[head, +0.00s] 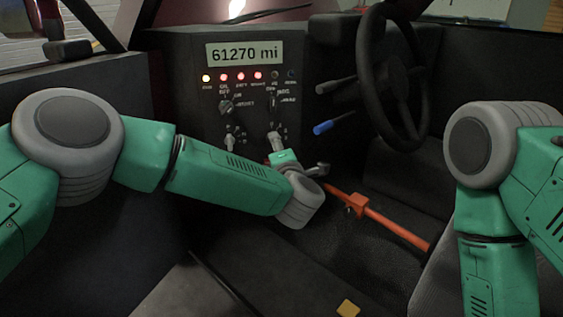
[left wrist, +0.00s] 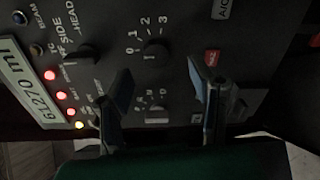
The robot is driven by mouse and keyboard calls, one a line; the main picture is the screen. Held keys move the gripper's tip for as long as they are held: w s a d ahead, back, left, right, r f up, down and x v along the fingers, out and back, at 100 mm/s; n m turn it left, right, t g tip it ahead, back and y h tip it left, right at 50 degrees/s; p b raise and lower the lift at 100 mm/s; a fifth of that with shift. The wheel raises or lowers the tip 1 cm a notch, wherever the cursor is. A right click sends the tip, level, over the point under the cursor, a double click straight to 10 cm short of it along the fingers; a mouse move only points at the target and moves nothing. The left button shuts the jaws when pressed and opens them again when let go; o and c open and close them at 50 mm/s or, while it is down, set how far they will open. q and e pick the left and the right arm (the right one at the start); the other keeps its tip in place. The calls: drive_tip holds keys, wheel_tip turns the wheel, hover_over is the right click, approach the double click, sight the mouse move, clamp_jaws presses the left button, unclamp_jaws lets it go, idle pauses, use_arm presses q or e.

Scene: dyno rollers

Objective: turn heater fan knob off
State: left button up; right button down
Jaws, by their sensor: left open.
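The heater fan knob (left wrist: 157,50) is a dark round knob on the dashboard, with 0, 1, 2 and 3 marked around it. I cannot tell which number it points at. My left gripper (left wrist: 160,78) is open and empty in front of the panel. In the left wrist view its fingers stand apart, one on each side of the line to the knob, with the tips a little below it. In the head view the left gripper (head: 292,158) is at the lower right of the panel and hides part of it. My right arm hangs at the right; its gripper is out of frame.
A light knob (left wrist: 82,53), another control (left wrist: 157,115) and a red hazard button (left wrist: 212,57) are close by. A mileage display (head: 244,53) sits above red lights. The steering wheel (head: 425,85), a blue-tipped stalk (head: 323,128) and an orange bar (head: 385,221) are to the right.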

use_arm(q)
drive_tip(key=s+d, duration=0.1)
drive_tip(key=s, duration=0.6)
drive_tip(key=shift+s+d, duration=0.1)
